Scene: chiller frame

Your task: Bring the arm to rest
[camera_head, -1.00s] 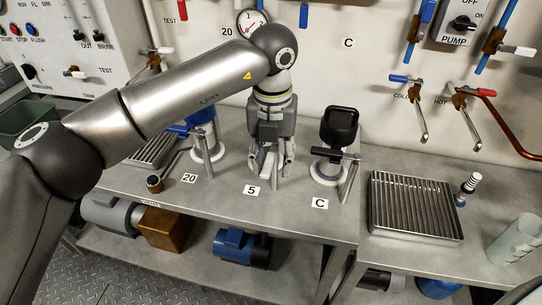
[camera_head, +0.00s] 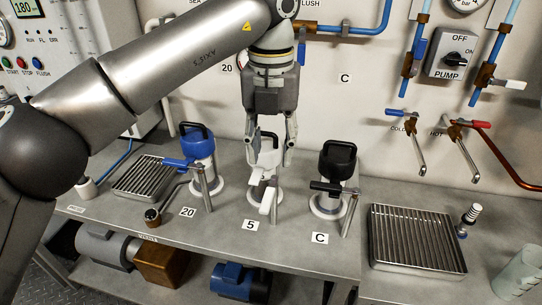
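My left gripper (camera_head: 269,154) points down above the place marked 5 on the steel bench. Its two fingers are apart, one on each side of the top of a white canister (camera_head: 265,162) with a dark handle. It appears open; whether a finger touches the canister is hard to tell. The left arm (camera_head: 150,85) reaches in from the left across the upper picture. My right gripper is not in view.
A blue canister (camera_head: 199,145) stands left at the 20 label and a black one (camera_head: 337,165) right at C. Ribbed trays (camera_head: 415,262) lie on the bench. Taps (camera_head: 415,145) and pipes (camera_head: 360,30) line the wall. A translucent cup (camera_head: 518,270) stands at the right edge.

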